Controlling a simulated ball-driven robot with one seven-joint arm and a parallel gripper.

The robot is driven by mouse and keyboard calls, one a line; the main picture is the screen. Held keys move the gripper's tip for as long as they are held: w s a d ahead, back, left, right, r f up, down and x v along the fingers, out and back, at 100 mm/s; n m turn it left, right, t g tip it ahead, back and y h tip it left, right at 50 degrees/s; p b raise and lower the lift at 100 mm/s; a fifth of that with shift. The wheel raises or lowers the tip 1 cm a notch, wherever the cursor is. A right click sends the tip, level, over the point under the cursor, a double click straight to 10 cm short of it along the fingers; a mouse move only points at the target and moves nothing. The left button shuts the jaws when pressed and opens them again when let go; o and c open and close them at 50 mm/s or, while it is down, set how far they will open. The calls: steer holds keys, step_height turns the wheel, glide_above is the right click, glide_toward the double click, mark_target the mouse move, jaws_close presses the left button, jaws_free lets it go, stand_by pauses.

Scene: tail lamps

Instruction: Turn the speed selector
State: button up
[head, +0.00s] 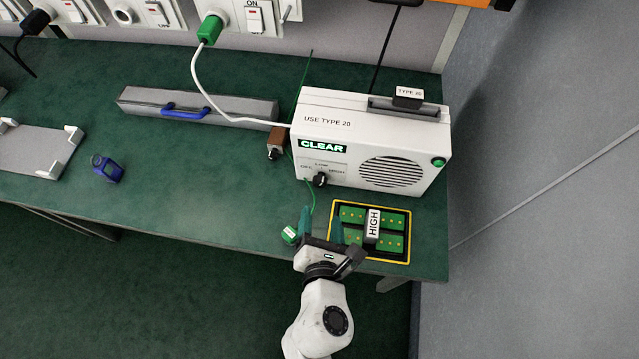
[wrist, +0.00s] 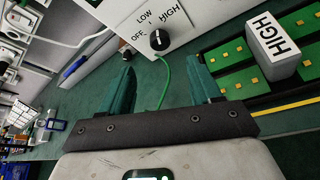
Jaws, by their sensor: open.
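The speed selector is a small black knob (head: 320,179) low on the front of a white box (head: 340,155). Labels OFF, LOW and HIGH stand around it. The knob also shows in the wrist view (wrist: 159,41), with a small white mark on its upper part, towards LOW as far as I can tell. My gripper (head: 321,214) is open and empty in front of the box. In the wrist view the knob lies just beyond the gap between the fingertips (wrist: 160,62), apart from them. The box shows a lit green CLEAR sign.
A yellow-edged tray (head: 409,240) with green boards and a grey HIGH block (head: 373,226) lies right of my gripper. A thin green cord (head: 313,200) hangs beside the knob. A brown block (head: 276,140) is left of the box.

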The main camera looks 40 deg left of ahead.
mark_target(320, 185)
steer(key=b+x, duration=0.1)
steer(key=x, duration=0.9)
steer(key=shift+f+b, duration=0.1)
steer(key=shift+b, duration=0.2)
steer(key=c, duration=1)
steer(key=shift+c, duration=0.2)
